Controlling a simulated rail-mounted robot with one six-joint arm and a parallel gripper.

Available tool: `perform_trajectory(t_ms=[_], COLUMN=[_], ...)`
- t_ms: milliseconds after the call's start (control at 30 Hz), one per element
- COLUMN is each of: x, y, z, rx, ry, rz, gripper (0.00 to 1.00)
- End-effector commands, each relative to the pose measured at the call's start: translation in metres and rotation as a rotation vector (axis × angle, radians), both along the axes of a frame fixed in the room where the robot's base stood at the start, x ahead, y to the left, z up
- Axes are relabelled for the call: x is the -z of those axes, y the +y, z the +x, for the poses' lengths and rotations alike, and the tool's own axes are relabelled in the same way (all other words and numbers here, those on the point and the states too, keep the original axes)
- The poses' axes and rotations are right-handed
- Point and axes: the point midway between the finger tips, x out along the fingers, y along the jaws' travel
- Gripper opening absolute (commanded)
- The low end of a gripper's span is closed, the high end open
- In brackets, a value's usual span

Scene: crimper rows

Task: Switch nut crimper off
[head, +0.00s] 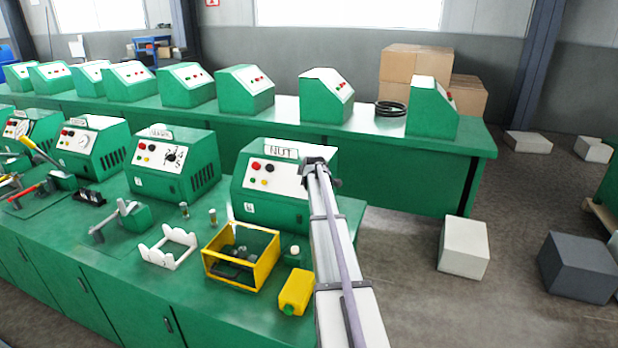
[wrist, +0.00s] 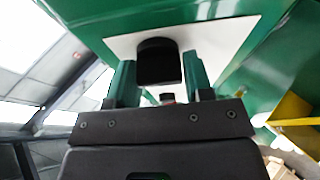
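The nut crimper (head: 285,206) is a green box with a white sloped panel and a NUT label, at the near bench's right end. In the head view its panel shows a red button, a dark button and small lights; my arm hides the panel's right part. My gripper (head: 316,166) is at that hidden part. In the wrist view, a black knob (wrist: 158,62) stands out from the white panel (wrist: 222,42), between the two fingers of my gripper (wrist: 159,75). The fingers seem very close to its sides; contact is unclear. The knob's pointer mark cannot be made out.
Another crimper (head: 175,165) stands to the left. A back bench (head: 400,172) holds several green boxes.

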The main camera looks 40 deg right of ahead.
Motion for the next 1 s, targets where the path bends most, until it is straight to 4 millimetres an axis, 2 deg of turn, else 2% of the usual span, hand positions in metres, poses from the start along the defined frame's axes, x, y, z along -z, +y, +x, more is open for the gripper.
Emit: perform_trajectory(t_ms=[33, 200, 533, 667, 900, 1000], x=[0.000, 0.000, -0.007, -0.024, -0.064, -0.071], y=[0.000, 0.000, 0.003, 0.012, 0.036, 0.042], z=[0.000, 0.000, -0.005, -0.020, -0.060, -0.070], rx=[0.000, 0.001, 0.001, 0.001, 0.001, 0.001], ry=[0.000, 0.000, -0.002, -0.002, -0.002, -0.001], rz=[0.000, 0.001, 0.001, 0.001, 0.001, 0.000], gripper=[0.52, 0.68, 0.68, 0.68, 0.68, 0.68])
